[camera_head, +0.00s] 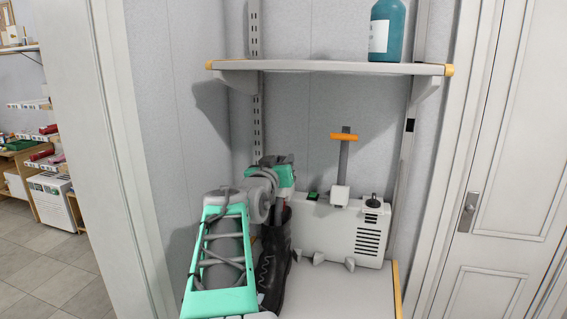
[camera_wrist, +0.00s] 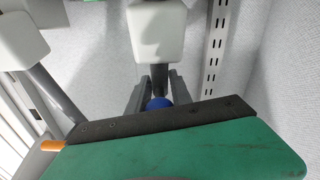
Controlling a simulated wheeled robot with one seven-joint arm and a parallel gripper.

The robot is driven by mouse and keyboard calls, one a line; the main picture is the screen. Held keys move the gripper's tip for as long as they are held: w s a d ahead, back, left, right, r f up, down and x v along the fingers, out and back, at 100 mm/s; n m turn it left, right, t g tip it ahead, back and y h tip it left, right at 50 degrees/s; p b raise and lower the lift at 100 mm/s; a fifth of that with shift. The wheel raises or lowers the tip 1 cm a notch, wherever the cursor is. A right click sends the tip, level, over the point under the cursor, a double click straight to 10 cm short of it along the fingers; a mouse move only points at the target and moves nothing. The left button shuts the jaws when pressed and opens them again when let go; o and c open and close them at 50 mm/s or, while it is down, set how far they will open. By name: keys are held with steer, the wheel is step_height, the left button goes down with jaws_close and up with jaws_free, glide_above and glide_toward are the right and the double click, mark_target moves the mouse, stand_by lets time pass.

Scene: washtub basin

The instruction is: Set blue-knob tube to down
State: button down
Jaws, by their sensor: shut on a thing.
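The blue knob (camera_wrist: 158,103) shows in the wrist view between the two fingers of my gripper (camera_wrist: 158,98), which is shut on it. A short dark stretch of its tube (camera_wrist: 158,76) runs from the knob to a white block (camera_wrist: 157,32). My gripper also shows in the head view (camera_head: 280,172), left of the white machine (camera_head: 325,232). There my arm hides the blue knob and its tube. The tube's exact angle cannot be told.
An orange-knob tube (camera_head: 344,150) stands upright on the machine; its knob also shows in the wrist view (camera_wrist: 52,145). A black boot (camera_head: 270,265) stands below my gripper. A shelf (camera_head: 320,67) with a teal bottle (camera_head: 386,30) hangs above. A door (camera_head: 500,200) is at right.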

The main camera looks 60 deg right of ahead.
steer(key=c, duration=1.2)
jaws_free()
steer(key=a, duration=0.2)
steer(key=a+b, duration=0.1)
steer(key=a, duration=0.2)
steer(key=s+a, duration=0.1)
steer(key=a, duration=0.1)
steer(key=shift+s+a, duration=0.1)
steer(key=shift+a, duration=0.25)
steer(key=shift+c, duration=0.2)
